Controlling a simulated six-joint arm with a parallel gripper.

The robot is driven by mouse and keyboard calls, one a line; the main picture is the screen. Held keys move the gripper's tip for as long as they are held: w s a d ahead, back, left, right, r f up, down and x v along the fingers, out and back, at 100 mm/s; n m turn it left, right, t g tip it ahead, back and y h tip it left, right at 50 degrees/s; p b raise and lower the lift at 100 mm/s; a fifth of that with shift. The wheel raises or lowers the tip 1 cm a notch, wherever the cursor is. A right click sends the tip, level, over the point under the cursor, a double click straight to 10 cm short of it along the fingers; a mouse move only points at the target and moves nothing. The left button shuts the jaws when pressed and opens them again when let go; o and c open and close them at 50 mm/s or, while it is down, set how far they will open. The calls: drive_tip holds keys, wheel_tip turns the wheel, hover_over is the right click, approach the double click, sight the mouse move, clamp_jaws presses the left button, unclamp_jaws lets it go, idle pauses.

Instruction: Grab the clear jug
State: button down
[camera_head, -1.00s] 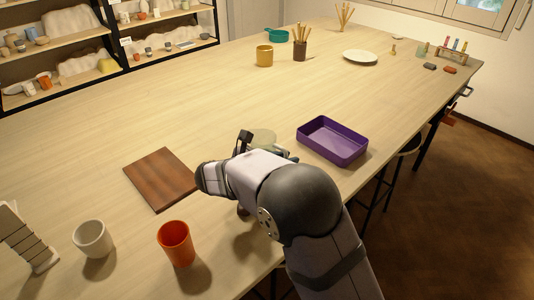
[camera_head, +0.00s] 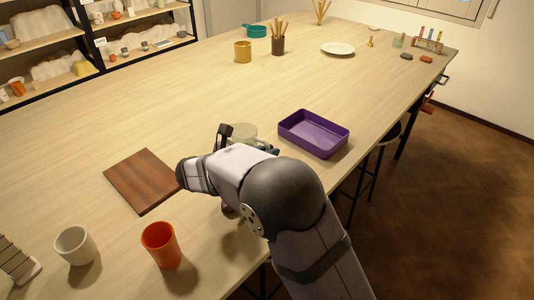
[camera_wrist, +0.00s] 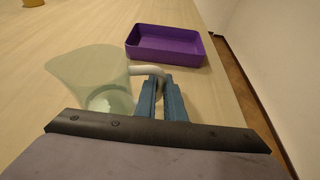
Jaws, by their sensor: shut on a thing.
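The clear jug (camera_wrist: 88,80) is a see-through, pale greenish vessel. It stands out at the left in the wrist view, with its pale handle reaching right. My gripper (camera_wrist: 162,90) has its two blue fingers shut on that handle. In the head view the jug (camera_head: 243,132) shows just beyond my arm, its lower part hidden behind my wrist. It looks upright. I cannot tell whether its base touches the table.
A purple tray (camera_head: 314,134) stands close to the right of the jug. A brown board (camera_head: 142,181) lies to the left. A white cup (camera_head: 75,246) and an orange cup (camera_head: 161,245) stand at the near left. The table beyond is mostly clear.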

wheel_tip(320, 180, up, 17)
idle(1.4)
drive_tip(key=shift+r, duration=0.15)
